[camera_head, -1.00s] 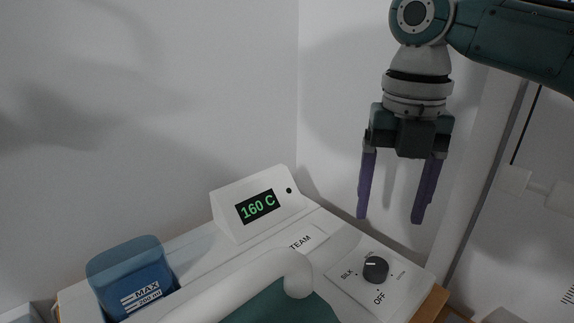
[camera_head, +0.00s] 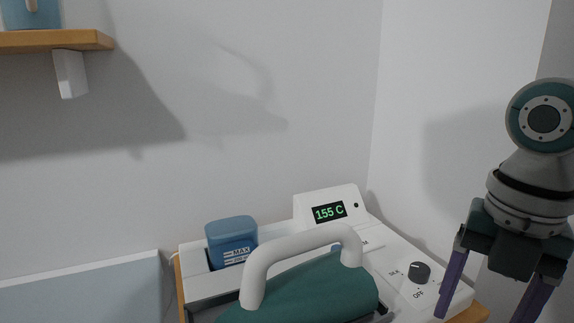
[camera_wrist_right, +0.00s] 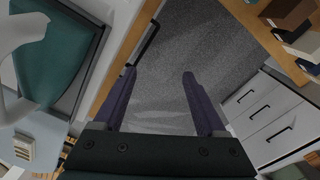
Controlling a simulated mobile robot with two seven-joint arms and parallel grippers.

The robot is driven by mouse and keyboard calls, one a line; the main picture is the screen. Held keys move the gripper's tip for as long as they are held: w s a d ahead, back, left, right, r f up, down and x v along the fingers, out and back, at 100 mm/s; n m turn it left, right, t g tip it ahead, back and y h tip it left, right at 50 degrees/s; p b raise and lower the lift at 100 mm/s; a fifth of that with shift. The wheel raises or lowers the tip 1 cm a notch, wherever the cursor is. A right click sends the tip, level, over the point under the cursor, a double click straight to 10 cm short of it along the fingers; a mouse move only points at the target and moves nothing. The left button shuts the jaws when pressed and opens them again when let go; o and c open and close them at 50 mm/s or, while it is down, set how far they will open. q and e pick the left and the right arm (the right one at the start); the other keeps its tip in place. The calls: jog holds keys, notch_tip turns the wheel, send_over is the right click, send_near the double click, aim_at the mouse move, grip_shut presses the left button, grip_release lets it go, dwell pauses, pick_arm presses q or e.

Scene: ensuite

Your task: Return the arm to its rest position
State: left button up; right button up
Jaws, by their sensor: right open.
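My right gripper (camera_head: 484,312) hangs at the right of the head view, pointing down with its two purple fingers apart. Nothing is between them. It is to the right of the white station's dark dial (camera_head: 419,272) in the picture. In the right wrist view the open fingers (camera_wrist_right: 159,74) point over dark grey floor, with nothing between them. My left gripper is not in view.
A white station with a green display (camera_head: 329,212) reading 155 C stands by the wall. It has a blue water tank (camera_head: 231,242) and a teal iron with a white handle (camera_head: 300,252). A wooden shelf (camera_head: 55,40) is upper left. White drawers (camera_wrist_right: 268,120) show in the wrist view.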

jog(key=s+a+f+m+t+y+p, duration=0.2)
jog(key=s+a+f+m, duration=0.1)
jog(key=s+a+m, duration=0.65)
jog(key=s+d+r+m+t+h+p, duration=0.1)
jog(key=s+d+r+m, duration=0.15)
jog(key=s+m, duration=0.4)
jog(key=s+d+r+m+h+p, duration=0.1)
jog(key=s+d+m, duration=0.3)
jog(key=m, duration=0.6)
notch_tip(320, 180, up, 38)
jog(key=p, duration=3.7)
jog(key=shift+w+p, duration=0.35)
